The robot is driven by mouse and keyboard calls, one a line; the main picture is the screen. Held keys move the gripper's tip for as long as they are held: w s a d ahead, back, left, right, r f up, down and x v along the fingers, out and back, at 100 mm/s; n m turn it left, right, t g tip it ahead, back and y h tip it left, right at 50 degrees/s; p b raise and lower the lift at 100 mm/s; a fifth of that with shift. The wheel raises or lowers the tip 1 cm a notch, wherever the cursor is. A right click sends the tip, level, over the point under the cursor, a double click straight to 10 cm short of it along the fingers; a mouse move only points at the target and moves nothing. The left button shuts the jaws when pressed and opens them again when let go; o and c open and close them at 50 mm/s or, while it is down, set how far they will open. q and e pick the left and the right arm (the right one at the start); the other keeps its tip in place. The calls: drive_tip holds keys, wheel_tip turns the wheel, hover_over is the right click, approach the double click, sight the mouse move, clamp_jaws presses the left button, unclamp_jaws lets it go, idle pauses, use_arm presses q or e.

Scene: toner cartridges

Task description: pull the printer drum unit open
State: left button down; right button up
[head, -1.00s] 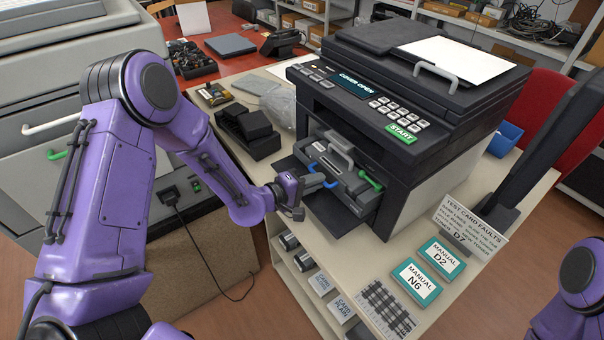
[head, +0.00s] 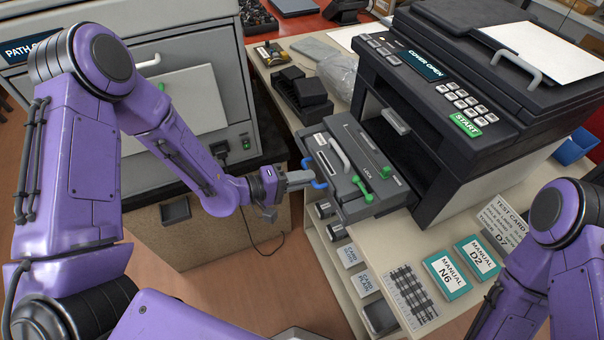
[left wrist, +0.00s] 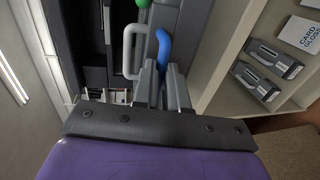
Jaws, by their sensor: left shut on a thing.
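The drum unit (head: 362,168) is a grey block with a white handle, green levers and a blue handle (head: 320,172) on its front. It sticks far out of the front of the dark printer (head: 440,100), whose panel reads COVER OPEN. My left gripper (head: 308,178) is shut on the blue handle. In the left wrist view, the blue handle (left wrist: 163,48) rises between the two fingers (left wrist: 162,85), and the white handle (left wrist: 130,50) is beside it. My right arm (head: 560,215) shows at the lower right, but its gripper is out of view.
Black boxes (head: 303,95) and a clear bag (head: 340,75) lie left of the printer. Manuals (head: 447,274) and a test card sign (head: 505,218) are on the bench's right side. Open shelves holding cartridges and card boxes (head: 350,255) are below the bench front.

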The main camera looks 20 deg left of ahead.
use_arm(q)
drive_tip(key=shift+s, duration=0.1)
drive_tip(key=c, duration=1.2)
unclamp_jaws()
drive_tip(key=shift+o, duration=0.2)
drive_tip(key=v, duration=1)
drive_tip(key=shift+s+a+b, duration=0.15)
drive_tip(key=shift+s+b, duration=0.05)
drive_tip(key=shift+b, duration=0.25)
